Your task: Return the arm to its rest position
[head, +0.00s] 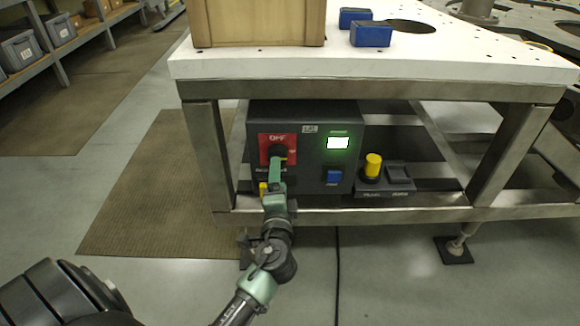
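My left arm reaches up from the bottom of the head view, a little left of the middle. Its green gripper (278,165) is right at the black rotary switch (279,151) on a red OFF plate (270,138). The plate is on the front of a dark control box (310,112). The fingertips overlap the switch, so I cannot tell whether they touch or grip it, or whether they are open or shut. My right gripper is not in view.
The box sits on the lower shelf of a white-topped metal-framed table (380,68). It has a lit display (338,143) and a blue button (333,176). A yellow knob (373,166) stands to its right. A brown mat (150,190) and open floor lie left.

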